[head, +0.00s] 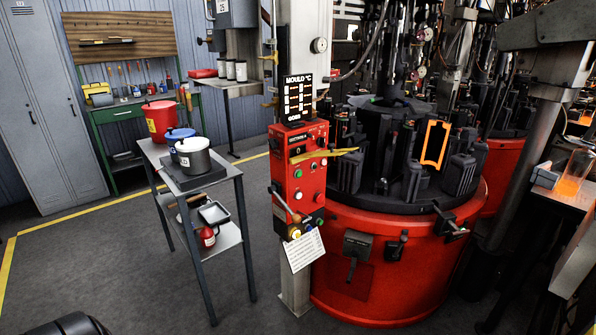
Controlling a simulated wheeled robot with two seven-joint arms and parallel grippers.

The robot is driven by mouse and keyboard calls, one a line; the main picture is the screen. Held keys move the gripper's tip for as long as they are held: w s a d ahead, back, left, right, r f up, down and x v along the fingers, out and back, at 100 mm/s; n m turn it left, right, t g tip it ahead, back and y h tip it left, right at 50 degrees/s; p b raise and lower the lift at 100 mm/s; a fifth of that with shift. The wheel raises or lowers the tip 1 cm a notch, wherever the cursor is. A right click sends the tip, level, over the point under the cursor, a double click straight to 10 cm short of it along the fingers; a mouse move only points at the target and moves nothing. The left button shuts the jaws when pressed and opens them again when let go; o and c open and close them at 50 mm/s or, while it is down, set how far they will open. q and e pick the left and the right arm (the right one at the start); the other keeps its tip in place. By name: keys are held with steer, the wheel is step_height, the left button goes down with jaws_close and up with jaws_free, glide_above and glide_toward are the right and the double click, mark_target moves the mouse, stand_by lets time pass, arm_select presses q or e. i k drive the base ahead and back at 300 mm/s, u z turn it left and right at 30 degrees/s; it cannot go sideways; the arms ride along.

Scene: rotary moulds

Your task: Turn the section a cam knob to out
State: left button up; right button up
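A red control box (299,172) stands on a pale post just right of the middle in the head view. It carries small lettering, a black dial, round buttons and a lever with a tan grip (285,204). The lettering is too small to read surely. On the red machine base (385,285) are a grey box with a lever (357,246), a black handle (397,246) and another dark handle (448,223). I cannot tell which of these is the section A cam knob, nor its setting. Neither gripper shows.
A rotary mould machine with black moulds (396,150) fills the right. A small trolley (178,165) with pots stands left of the control box. A green workbench (118,112) and a grey locker (45,110) are behind. Grey floor (90,260) is clear at left.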

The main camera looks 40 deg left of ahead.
mark_target(274, 143)
steer(key=u, duration=1)
steer(key=k, duration=0.7)
steer(key=z, duration=0.55)
steer(key=k, duration=0.55)
steer(key=u, duration=0.65)
steer(key=i, duration=1.45)
steer(key=z, duration=0.65)
steer(key=i, duration=0.4)
steer(key=z, duration=0.4)
